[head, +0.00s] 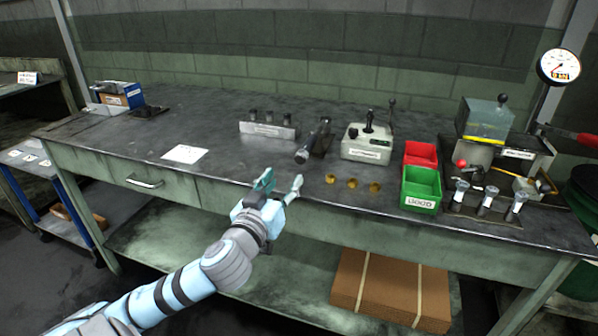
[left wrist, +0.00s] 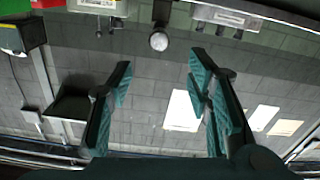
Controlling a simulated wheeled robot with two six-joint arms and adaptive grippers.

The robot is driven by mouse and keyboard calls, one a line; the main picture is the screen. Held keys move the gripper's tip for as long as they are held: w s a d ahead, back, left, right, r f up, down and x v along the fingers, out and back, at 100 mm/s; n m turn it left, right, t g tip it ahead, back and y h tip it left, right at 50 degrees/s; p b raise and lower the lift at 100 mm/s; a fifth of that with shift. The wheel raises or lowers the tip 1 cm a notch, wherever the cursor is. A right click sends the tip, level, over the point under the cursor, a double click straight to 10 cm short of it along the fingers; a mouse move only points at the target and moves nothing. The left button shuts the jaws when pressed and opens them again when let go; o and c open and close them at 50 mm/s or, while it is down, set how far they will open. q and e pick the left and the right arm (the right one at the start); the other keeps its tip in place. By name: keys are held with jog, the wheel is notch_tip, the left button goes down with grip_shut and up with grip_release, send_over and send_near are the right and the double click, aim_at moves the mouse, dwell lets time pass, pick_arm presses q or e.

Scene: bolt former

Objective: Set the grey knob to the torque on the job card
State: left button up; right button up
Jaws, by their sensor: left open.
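A dark tool with a round grey knob (head: 302,156) at its near end lies on the bench, knob toward me. The round grey end also shows in the left wrist view (left wrist: 158,41), at the top centre. A white card (head: 185,153) lies flat on the bench to the left; its print is too small to read. My left gripper (head: 281,183) is open and empty at the bench's front edge, below and left of the knob and apart from it. Its two teal fingers (left wrist: 158,88) are spread in the left wrist view. My right gripper is not in view.
A grey block with several posts (head: 268,130) stands behind. A control box with a lever (head: 368,142), a red bin (head: 420,154) and a green bin (head: 421,190) stand right. Several brass pieces (head: 352,183) lie near the edge. Bench between card and tool is clear.

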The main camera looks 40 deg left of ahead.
aim_at(299, 159)
pick_arm(q)
jog(key=b+x, duration=0.1)
jog(key=x, duration=0.9)
jog(key=shift+w+f, duration=0.1)
jog(key=shift+w, duration=0.05)
jog(key=shift+w+a, duration=0.15)
jog(key=shift+w, duration=0.2)
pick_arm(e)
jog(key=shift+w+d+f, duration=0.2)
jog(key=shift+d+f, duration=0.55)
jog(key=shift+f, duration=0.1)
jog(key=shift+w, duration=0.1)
pick_arm(q)
jog(key=c, duration=0.3)
grip_shut()
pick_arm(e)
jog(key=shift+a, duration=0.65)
